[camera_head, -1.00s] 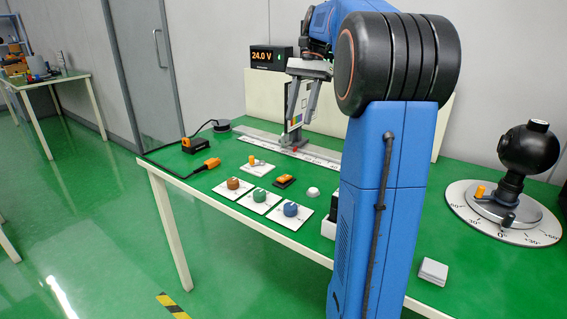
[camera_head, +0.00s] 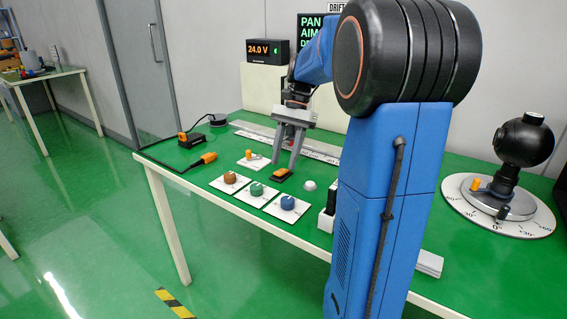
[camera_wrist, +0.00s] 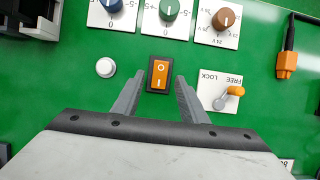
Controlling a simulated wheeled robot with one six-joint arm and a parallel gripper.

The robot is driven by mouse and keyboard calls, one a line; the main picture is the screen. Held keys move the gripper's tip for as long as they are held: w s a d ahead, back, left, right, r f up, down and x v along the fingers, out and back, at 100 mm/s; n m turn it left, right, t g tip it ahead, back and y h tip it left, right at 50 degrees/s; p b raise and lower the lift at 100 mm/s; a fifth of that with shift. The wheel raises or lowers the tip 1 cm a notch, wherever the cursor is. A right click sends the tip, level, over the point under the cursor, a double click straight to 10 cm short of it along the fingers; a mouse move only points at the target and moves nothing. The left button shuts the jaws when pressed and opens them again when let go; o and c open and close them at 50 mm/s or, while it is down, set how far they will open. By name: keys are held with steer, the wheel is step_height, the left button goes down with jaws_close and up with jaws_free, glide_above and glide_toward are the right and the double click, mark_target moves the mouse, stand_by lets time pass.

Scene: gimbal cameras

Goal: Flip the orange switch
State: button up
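The orange rocker switch (camera_head: 281,175) sits in a black frame on the green table, behind the green and blue knobs. In the wrist view the orange switch (camera_wrist: 159,74) shows its O and I marks and lies just beyond and between the fingertips. My gripper (camera_head: 286,165) points down above the switch, its two fingers apart. In the wrist view the gripper (camera_wrist: 159,78) is open with nothing between the fingers. I cannot tell how far the tips are above the switch.
Brown (camera_wrist: 227,18), green (camera_wrist: 171,10) and blue (camera_wrist: 113,4) knobs stand on white plates close by. A FREE/LOCK lever plate (camera_wrist: 220,92) lies right of the switch, a white button (camera_wrist: 106,67) left. An orange cable plug (camera_head: 208,157) lies farther left. A pan-dial device (camera_head: 512,160) stands far right.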

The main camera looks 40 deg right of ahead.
steer(key=shift+x, duration=0.9)
jaws_close()
steer(key=shift+s+a+r+t+h, duration=0.15)
steer(key=shift+a+t+h, duration=0.2)
steer(key=shift+h, duration=0.45)
steer(key=shift+a+t+h, duration=0.2)
steer(key=shift+t+h, duration=0.15)
steer(key=shift+h, duration=0.55)
jaws_free()
